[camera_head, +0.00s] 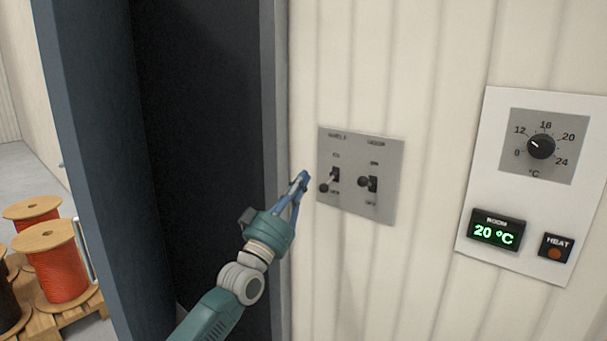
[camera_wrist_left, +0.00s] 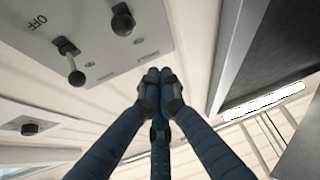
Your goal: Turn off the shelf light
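A grey switch plate (camera_head: 386,209) on the wall carries two toggle switches. The left one, apparently labelled SHELF (camera_head: 324,188), has its knob tilted down toward its lower OFF mark. The other switch (camera_head: 364,182) has its knob sitting higher against its slot. In the left wrist view, the plate (camera_wrist_left: 40,55) is upside down, with the shelf knob (camera_wrist_left: 122,22) and the other lever (camera_wrist_left: 77,76). My left gripper (camera_head: 303,176) is just left of the shelf switch, visibly apart from its knob in the wrist view. Its fingertips (camera_wrist_left: 156,76) meet, with nothing between them. My right gripper is not in view.
A white thermostat panel (camera_head: 475,180) with a dial, a 20 °C display and a HEAT lamp is on the wall to the right. A dark cabinet or doorway with a blue-grey edge (camera_head: 85,150) stands left. Orange cable reels (camera_head: 58,272) sit on a pallet at lower left.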

